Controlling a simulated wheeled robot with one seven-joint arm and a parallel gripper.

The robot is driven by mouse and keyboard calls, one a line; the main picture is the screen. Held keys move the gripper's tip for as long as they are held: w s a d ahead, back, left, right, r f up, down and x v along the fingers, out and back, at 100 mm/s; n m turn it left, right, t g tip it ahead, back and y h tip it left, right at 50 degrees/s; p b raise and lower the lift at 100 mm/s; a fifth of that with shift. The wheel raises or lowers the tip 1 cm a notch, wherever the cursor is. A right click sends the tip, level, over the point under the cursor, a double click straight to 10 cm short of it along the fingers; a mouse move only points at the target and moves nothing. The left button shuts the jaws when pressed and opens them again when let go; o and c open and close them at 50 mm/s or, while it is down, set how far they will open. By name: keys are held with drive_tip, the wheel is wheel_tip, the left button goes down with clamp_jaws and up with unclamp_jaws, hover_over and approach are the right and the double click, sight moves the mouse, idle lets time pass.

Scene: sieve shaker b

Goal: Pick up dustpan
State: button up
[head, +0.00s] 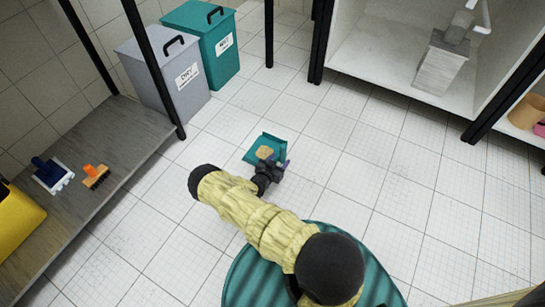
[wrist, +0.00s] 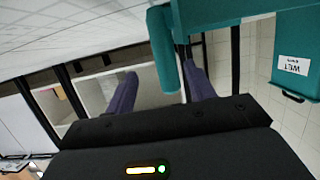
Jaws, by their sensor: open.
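The teal dustpan (head: 255,141) is in the middle of the head view, over the tiled floor, with a small tan patch on it. I cannot tell whether it touches the floor. My gripper (head: 274,163) is at its near side and covers part of it. In the wrist view the dustpan's pan (wrist: 225,10) is at the top edge, and its rounded handle (wrist: 163,55) reaches down toward the gap between my two purple fingers. My gripper (wrist: 160,68) is open, with fingers apart on either side of the handle. I cannot tell how deep the handle lies between them.
A grey bin (head: 165,75) and a teal bin (head: 208,40) stand at the back left. A grey shelf (head: 125,125) at left holds a blue brush (head: 50,173), an orange brush (head: 94,176) and a yellow container (head: 15,222). A white cabinet (head: 385,55) is at back right. Floor to the right is clear.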

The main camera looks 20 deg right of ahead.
sight(282, 155)
drive_tip(key=shift+b+x, duration=0.4)
drive_tip(key=shift+x, duration=0.8)
drive_tip(key=shift+w, duration=0.1)
drive_tip(key=shift+w+d+f+b, duration=0.2)
drive_tip(key=shift+w+d+b, duration=0.1)
drive_tip(key=shift+b, duration=0.1)
drive_tip(key=b+x, duration=0.3)
drive_tip(key=x, duration=0.1)
drive_tip(key=shift+w+a, duration=0.15)
drive_tip(key=shift+w, duration=0.05)
drive_tip(key=shift+w+r, duration=0.15)
drive_tip(key=c, duration=1.1)
